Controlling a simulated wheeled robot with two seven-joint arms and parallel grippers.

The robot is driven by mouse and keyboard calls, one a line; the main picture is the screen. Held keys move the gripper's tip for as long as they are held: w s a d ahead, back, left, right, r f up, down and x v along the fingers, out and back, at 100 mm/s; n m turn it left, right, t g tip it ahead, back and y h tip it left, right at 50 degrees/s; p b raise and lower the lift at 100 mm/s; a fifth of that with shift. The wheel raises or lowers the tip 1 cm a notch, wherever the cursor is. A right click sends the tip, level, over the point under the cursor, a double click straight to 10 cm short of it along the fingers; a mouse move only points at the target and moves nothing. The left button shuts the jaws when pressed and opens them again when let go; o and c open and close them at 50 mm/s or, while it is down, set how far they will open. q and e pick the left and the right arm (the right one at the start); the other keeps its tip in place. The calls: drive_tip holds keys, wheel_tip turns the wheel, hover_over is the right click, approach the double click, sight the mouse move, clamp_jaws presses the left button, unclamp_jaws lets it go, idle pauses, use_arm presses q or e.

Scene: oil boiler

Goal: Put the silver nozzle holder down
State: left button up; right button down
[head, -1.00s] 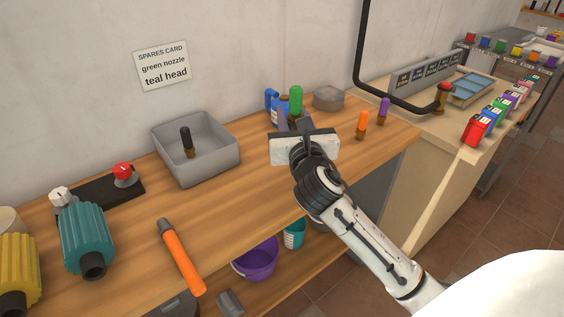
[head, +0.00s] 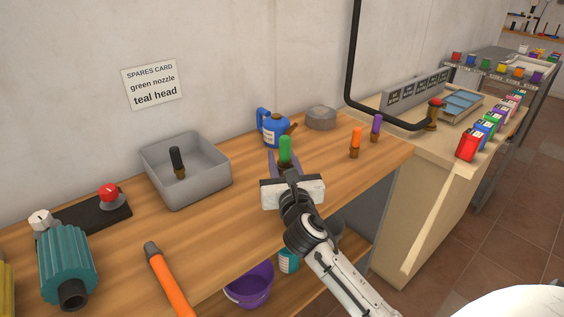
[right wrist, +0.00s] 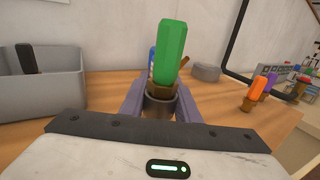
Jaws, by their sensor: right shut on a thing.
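My right gripper (head: 285,168) is shut on the silver nozzle holder (right wrist: 160,104), a short grey cup between the two fingers in the right wrist view. A green nozzle (right wrist: 171,52) with a brass collar stands upright in the holder. In the head view the green nozzle (head: 285,149) rises above my gripper, over the wooden bench (head: 225,225). The holder is mostly hidden there by the gripper. I cannot tell whether the holder touches the bench. My left gripper is not in view.
A grey bin (head: 187,178) with a black nozzle stands to the left. A blue oil can (head: 272,128) and a round grey tin (head: 320,117) are behind. Orange (head: 356,143) and purple (head: 376,127) nozzles stand to the right. Bench between bin and gripper is clear.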

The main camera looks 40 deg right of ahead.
drive_tip(key=shift+r, duration=0.15)
drive_tip(key=c, duration=1.4)
unclamp_jaws()
drive_tip(key=shift+o, duration=0.2)
drive_tip(key=shift+s, duration=0.1)
drive_tip(key=v, duration=1.2)
